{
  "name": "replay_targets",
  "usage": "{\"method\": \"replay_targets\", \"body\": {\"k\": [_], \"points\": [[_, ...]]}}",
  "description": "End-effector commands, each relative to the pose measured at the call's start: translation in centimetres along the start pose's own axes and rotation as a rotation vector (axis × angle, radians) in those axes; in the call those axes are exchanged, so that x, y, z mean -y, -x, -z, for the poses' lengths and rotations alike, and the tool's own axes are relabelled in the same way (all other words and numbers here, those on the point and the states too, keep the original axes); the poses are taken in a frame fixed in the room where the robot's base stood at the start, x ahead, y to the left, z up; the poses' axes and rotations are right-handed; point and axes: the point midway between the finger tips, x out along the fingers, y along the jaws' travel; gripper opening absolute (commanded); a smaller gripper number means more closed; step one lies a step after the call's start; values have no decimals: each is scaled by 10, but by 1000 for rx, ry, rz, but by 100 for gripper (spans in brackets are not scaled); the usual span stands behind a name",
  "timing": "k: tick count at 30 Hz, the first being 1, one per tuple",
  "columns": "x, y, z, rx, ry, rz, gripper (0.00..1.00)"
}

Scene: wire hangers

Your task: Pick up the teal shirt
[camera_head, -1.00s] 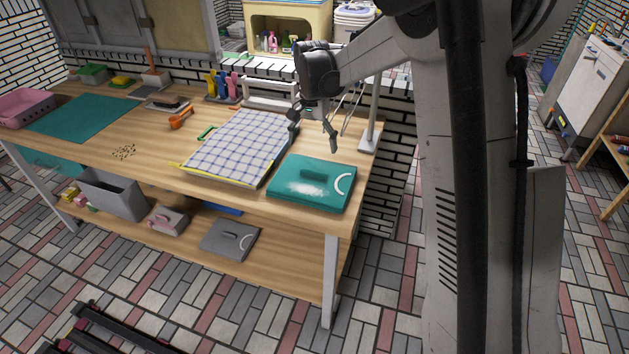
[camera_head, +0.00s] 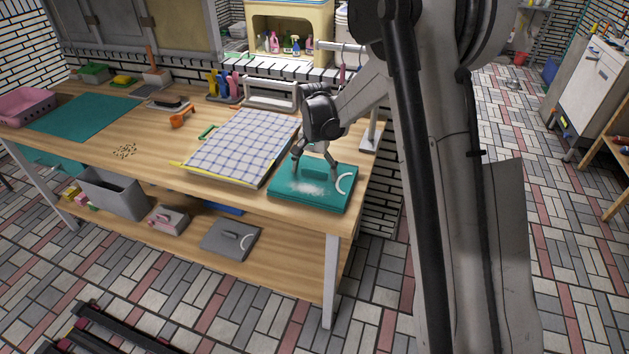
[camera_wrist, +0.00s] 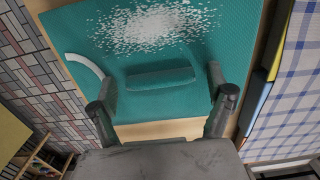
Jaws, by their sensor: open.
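The teal shirt (camera_head: 316,194) lies folded flat, board-like, at the right front corner of the wooden table. It has a raised teal bar in its middle, a pale curved band near one edge and a patch of white specks. It also fills much of the wrist view (camera_wrist: 190,95). My gripper (camera_head: 315,168) is open and points down just over the teal shirt. In the wrist view its two fingers (camera_wrist: 162,100) stand on either side of the raised bar (camera_wrist: 160,78). I cannot tell whether they touch the cloth.
A checked cloth (camera_head: 240,147) on a board lies left of the teal shirt. A white rack (camera_head: 270,95) and a grey post (camera_head: 372,130) stand behind. An orange scoop (camera_head: 180,119), dark crumbs (camera_head: 124,151) and a teal mat (camera_head: 85,117) lie further left. Bare wood separates them.

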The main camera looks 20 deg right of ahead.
Motion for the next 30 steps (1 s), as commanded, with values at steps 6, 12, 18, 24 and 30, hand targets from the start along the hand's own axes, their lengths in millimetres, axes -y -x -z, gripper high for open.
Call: {"method": "replay_targets", "body": {"k": [6,12,18,24,30], "points": [[0,0,0,0,0,0,78],[0,0,0,0,0,0,51],[0,1,0,0,0,0,32],[0,1,0,0,0,0,32],[0,13,0,0,0,0,32]]}}
